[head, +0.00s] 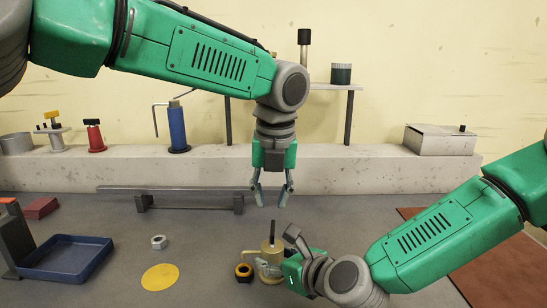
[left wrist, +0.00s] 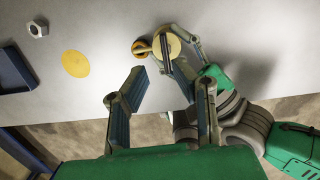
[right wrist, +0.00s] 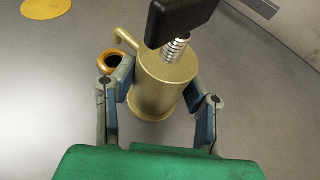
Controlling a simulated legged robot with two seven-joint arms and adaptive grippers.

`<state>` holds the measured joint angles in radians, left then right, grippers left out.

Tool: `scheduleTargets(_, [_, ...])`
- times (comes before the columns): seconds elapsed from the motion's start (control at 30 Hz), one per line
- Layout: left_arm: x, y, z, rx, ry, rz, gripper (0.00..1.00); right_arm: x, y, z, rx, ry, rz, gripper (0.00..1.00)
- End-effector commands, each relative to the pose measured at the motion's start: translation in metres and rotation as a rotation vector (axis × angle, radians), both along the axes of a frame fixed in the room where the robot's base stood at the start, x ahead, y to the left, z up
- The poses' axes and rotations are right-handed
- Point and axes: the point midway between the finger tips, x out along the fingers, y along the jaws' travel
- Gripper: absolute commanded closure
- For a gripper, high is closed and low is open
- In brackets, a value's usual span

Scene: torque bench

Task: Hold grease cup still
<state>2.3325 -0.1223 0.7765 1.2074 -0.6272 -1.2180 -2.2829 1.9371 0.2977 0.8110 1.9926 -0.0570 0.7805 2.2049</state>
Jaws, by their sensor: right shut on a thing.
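The grease cup (head: 268,258) is a brass cylinder standing upright on the grey bench, with a curved spout or handle and a threaded stem. A black crossbar (right wrist: 180,18) tops the stem in the right wrist view. My right gripper (head: 276,262) has its fingers on opposite sides of the cup, shut on its body (right wrist: 158,82). My left gripper (head: 271,198) hangs above and behind the cup, pointing down, open and empty. In the left wrist view the cup top (left wrist: 168,45) shows beyond its fingers (left wrist: 163,80).
An orange ring (head: 243,271) lies close beside the cup. A yellow disc (head: 160,277), a steel nut (head: 158,242) and a blue tray (head: 68,275) lie to the left. A raised bar (head: 190,190) and a stone ledge (head: 340,170) are behind.

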Motion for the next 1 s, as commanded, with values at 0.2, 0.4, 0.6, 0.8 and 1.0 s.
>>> scheduleTargets(0.2, [-0.016,-0.002,0.003,-0.029,-0.110,-0.038,0.77,0.000,0.000,0.000,0.001,-0.001,0.001,1.00])
scheduleTargets(0.4, [-0.019,-0.003,-0.001,-0.039,-0.135,-0.048,0.77,0.001,0.000,0.001,0.001,-0.001,0.001,1.00])
scheduleTargets(0.6, [-0.015,-0.003,-0.016,-0.040,-0.132,-0.048,0.77,0.001,0.000,0.001,0.002,-0.001,0.001,1.00])
scheduleTargets(0.8, [-0.010,-0.003,-0.035,-0.039,-0.132,-0.047,0.77,0.000,0.000,0.001,0.002,-0.001,0.001,1.00])
scheduleTargets(1.0, [-0.005,-0.003,-0.052,-0.039,-0.133,-0.047,0.77,0.000,0.000,0.001,0.002,-0.001,0.001,1.00])
